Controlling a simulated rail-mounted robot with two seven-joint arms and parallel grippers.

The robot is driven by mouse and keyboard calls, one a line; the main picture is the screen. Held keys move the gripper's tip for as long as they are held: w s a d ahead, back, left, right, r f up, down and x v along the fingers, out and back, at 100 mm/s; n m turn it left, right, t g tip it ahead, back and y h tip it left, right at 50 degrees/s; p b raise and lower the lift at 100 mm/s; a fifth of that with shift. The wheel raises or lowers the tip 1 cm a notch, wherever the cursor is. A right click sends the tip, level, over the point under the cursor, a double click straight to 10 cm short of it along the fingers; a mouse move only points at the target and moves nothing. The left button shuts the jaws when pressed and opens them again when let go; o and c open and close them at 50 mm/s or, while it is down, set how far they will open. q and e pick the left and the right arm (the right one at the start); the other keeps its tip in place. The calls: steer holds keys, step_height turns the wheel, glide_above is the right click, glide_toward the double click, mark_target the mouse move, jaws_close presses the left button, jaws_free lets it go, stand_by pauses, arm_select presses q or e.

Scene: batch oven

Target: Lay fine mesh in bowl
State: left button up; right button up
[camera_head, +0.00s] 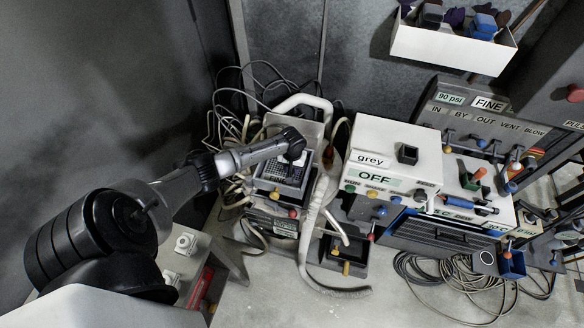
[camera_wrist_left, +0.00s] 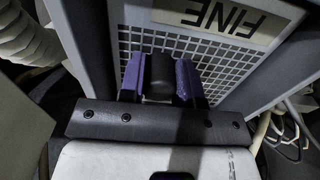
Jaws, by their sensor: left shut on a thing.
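The fine mesh is a pale square grid with an upside-down FINE label in the left wrist view (camera_wrist_left: 230,66). In the head view the mesh (camera_head: 299,170) shows at the grey square-rimmed unit on the left, partly hidden by my arm. My left gripper (camera_wrist_left: 159,78) has purple fingers and is shut on the mesh's dark knob. In the head view my left gripper (camera_head: 292,158) is above that unit. The unit's grey rim (camera_head: 283,195) may be the bowl; I cannot tell whether the mesh rests in it or hangs just above. My right gripper is out of view.
White hoses and thin cables crowd the unit. A white box marked grey and OFF (camera_head: 398,150) stands to its right, before a panel of valves (camera_head: 485,125). A white bin (camera_head: 455,45) hangs at the top right. Coiled cables (camera_head: 450,285) lie on the bench.

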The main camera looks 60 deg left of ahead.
arm_select(q)
steer(key=shift+f+b, duration=0.35)
steer(key=shift+f, duration=0.25)
stand_by(0.3)
steer(key=o, duration=1.1)
